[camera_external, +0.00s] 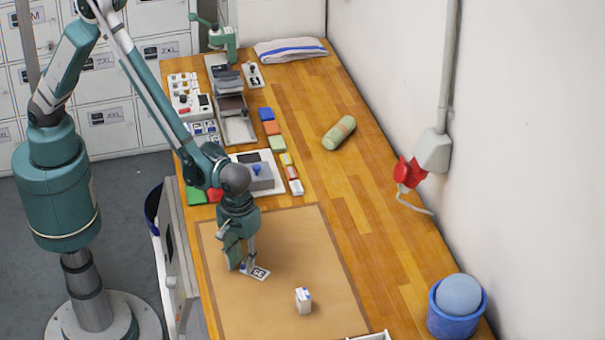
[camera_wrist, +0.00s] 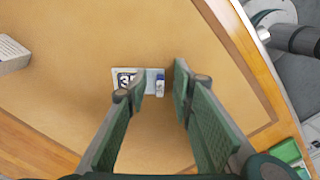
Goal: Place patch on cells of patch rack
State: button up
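A small flat white patch (camera_external: 260,274) with dark "35" marking lies on the tan mat, just below my gripper (camera_external: 241,268). In the wrist view the patch (camera_wrist: 126,79) lies under and beside the left finger, and a small white and blue piece (camera_wrist: 160,87) shows between the fingers; I cannot tell whether it is part of the patch. My gripper (camera_wrist: 158,84) has a clear gap between its fingers and nothing is visibly clamped. A white rack with blue and dark cells (camera_external: 205,130) stands at the table's left edge; I cannot tell whether it is the patch rack.
A small white box (camera_external: 303,300) stands on the mat (camera_external: 310,250), right of my gripper. A white tray edge (camera_external: 370,337) shows at the bottom. Coloured blocks (camera_external: 275,128), a green roll (camera_external: 339,132) and a blue bucket (camera_external: 452,322) stand on the table. Much of the mat is clear.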

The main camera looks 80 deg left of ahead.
aim_at(242, 264)
jog(key=shift+c, duration=0.6)
jog(key=c, duration=0.6)
jog(key=shift+r, duration=5)
